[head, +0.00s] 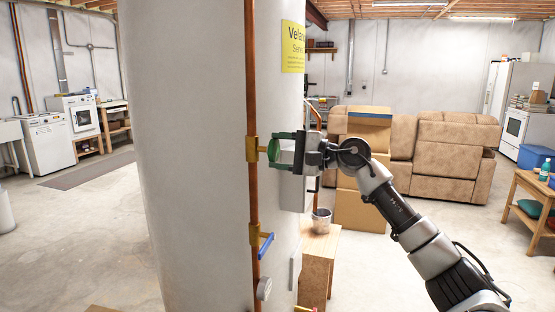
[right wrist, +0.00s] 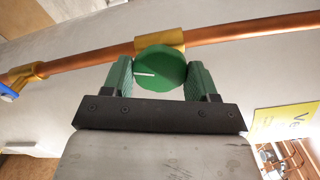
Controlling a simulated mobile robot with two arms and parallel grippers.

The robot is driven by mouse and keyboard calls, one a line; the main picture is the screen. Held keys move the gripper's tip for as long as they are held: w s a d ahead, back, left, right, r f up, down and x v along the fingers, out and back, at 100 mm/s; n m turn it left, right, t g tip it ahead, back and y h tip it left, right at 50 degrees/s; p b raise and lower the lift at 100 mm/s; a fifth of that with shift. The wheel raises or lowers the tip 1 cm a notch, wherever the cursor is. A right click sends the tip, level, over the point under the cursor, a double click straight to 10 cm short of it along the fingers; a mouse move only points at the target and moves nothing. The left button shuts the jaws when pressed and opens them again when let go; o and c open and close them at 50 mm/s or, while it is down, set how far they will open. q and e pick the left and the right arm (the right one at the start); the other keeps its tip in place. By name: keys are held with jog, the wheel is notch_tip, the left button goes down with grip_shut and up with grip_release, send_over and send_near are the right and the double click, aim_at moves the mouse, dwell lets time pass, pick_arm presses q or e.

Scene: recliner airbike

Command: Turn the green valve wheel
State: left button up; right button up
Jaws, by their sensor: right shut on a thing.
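The green valve wheel (right wrist: 160,68) is a round disc with a white line across part of its face. It sits at a brass fitting (head: 252,149) on a vertical copper pipe (head: 253,90). My right gripper (head: 284,149) reaches it from the right in the head view. In the right wrist view my right gripper's two green fingers (right wrist: 160,80) stand on either side of the wheel, shut on its rim. In the head view the fingers and the wheel overlap, so the wheel is partly hidden. My left gripper is not in view.
Below on the pipe is a blue lever handle (head: 266,245), also in the wrist view (right wrist: 8,93), and a round grey gauge or knob (head: 264,288). A thick grey column (head: 190,150) stands behind the pipe. A wooden stand (head: 318,262) holding a metal bucket (head: 321,221) is below my right arm.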

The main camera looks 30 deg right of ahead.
jog(key=shift+f+n+b, duration=0.25)
jog(key=shift+n+b, duration=0.05)
jog(key=shift+n, duration=0.2)
jog(key=shift+r, duration=0.1)
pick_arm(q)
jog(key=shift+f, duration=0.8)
pick_arm(e)
jog(key=shift+r+n, duration=0.1)
jog(key=shift+n, duration=0.2)
jog(key=shift+f+n+b, duration=0.25)
jog(key=shift+n+b, duration=0.75)
jog(key=shift+b, duration=0.15)
jog(key=shift+n, duration=0.4)
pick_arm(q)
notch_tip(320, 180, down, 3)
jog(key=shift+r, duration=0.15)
pick_arm(e)
jog(key=shift+r, duration=0.25)
jog(key=shift+n, duration=0.3)
